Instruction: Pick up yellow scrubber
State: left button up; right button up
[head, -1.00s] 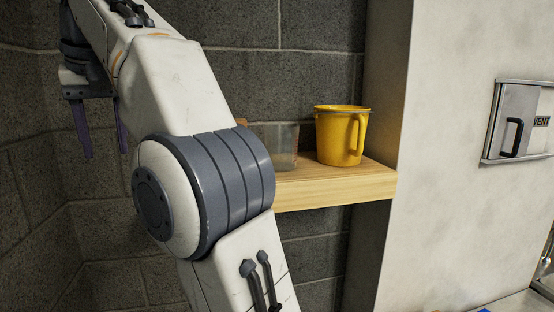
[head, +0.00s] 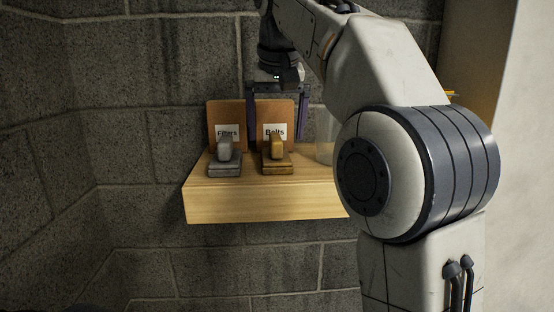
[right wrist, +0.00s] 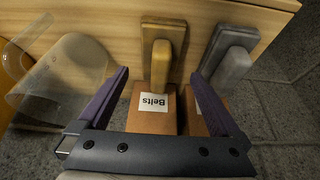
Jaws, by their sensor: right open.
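The yellow scrubber (head: 278,158) stands on the wooden shelf, in front of an orange-brown box labelled Belts (head: 274,114). It has a flat base and an upright handle; it also shows in the right wrist view (right wrist: 160,62). My right gripper (head: 276,138) is open and empty, its purple fingers pointing down on either side of the Belts box. In the right wrist view, my right gripper's (right wrist: 160,75) fingertips spread on both sides of the line to the scrubber, which lies ahead of them. My left gripper is not in view.
A grey scrubber (head: 225,158) stands to the left, before a box labelled Filters (head: 226,122). A clear container (right wrist: 75,75) stands to the right of the Belts box in the head view, mostly hidden by my arm. A block wall (head: 120,130) is close behind the shelf (head: 262,202).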

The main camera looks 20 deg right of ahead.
aim_at(276, 137)
jog(key=shift+x, duration=2.6)
jog(key=shift+c, duration=0.3)
jog(key=c, duration=1.3)
jog(key=shift+c, duration=0.2)
jog(key=shift+r, duration=0.1)
notch_tip(276, 137, up, 7)
jog(key=p, duration=0.3)
jog(key=shift+r, duration=1.4)
